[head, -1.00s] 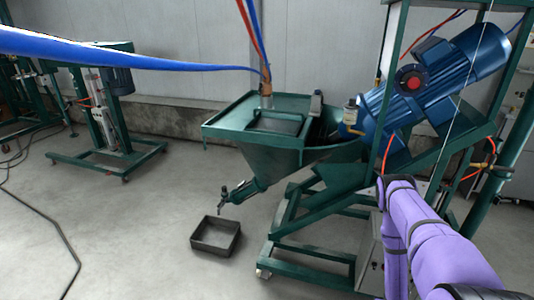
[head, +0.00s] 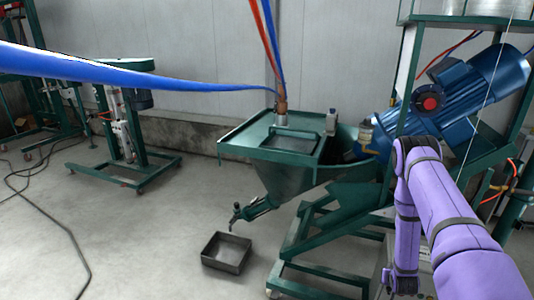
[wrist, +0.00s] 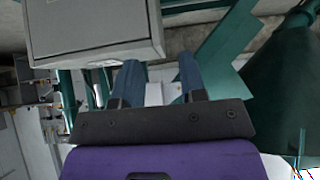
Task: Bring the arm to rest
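My purple arm (head: 450,220) comes in from the lower right of the head view, bends at an elbow in front of the green machine frame, and runs down to the bottom edge. My gripper is not clear in the head view. In the wrist view, my gripper (wrist: 160,70) shows two dark fingers standing apart on a dark bar, with nothing held between them. A grey box (wrist: 95,28) and green frame parts lie beyond the fingertips in that view.
The green hopper machine (head: 285,175) with a blue motor (head: 455,95) stands close to my arm. A black tray (head: 226,253) lies on the floor under its spout. A blue hose (head: 130,75) crosses the upper left. The left floor is mostly clear, with a cable (head: 65,225).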

